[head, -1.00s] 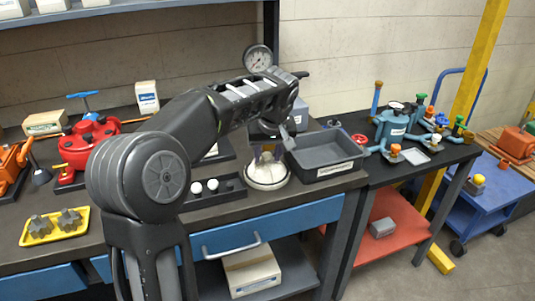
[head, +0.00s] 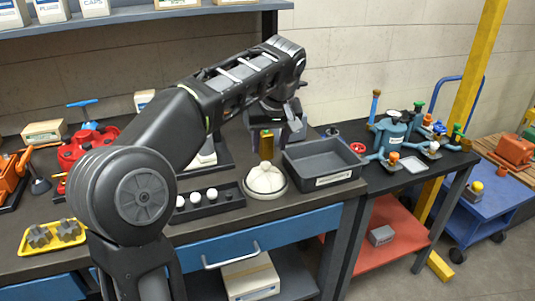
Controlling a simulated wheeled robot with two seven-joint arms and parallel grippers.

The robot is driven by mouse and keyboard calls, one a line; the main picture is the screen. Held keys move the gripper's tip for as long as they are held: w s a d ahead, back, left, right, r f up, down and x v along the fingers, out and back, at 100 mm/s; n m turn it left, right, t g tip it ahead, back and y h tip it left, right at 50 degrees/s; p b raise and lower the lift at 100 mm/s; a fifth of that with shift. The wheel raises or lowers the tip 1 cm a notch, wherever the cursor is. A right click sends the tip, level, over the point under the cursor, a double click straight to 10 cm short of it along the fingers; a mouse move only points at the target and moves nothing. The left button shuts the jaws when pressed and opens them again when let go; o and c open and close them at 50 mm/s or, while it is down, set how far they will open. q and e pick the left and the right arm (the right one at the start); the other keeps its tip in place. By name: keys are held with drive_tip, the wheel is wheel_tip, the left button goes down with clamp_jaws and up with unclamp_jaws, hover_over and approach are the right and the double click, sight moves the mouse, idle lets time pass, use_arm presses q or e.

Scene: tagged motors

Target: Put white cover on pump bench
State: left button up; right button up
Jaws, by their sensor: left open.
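A white domed cover (head: 265,180) rests on a round pale base on the dark workbench, left of the grey bin. My left gripper (head: 284,130) is open and empty above and slightly behind the cover, apart from it. Its fingers are partly hidden by the wrist and are hard to separate. The pump bench (head: 437,165) is the dark-topped table on the right, with a teal pump (head: 391,136) and several coloured caps on it. My right gripper is not in view.
A grey bin (head: 320,178) stands between the cover and the pump bench. A black tray (head: 212,206) with white balls lies left of the cover. A brass-green block (head: 266,146) stands behind it. A yellow post (head: 480,75) rises behind the pump bench.

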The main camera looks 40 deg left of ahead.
use_arm(q)
drive_tip(key=v, duration=0.2)
drive_tip(key=shift+s+d+r, duration=0.1)
drive_tip(key=shift+r, duration=0.25)
idle(0.4)
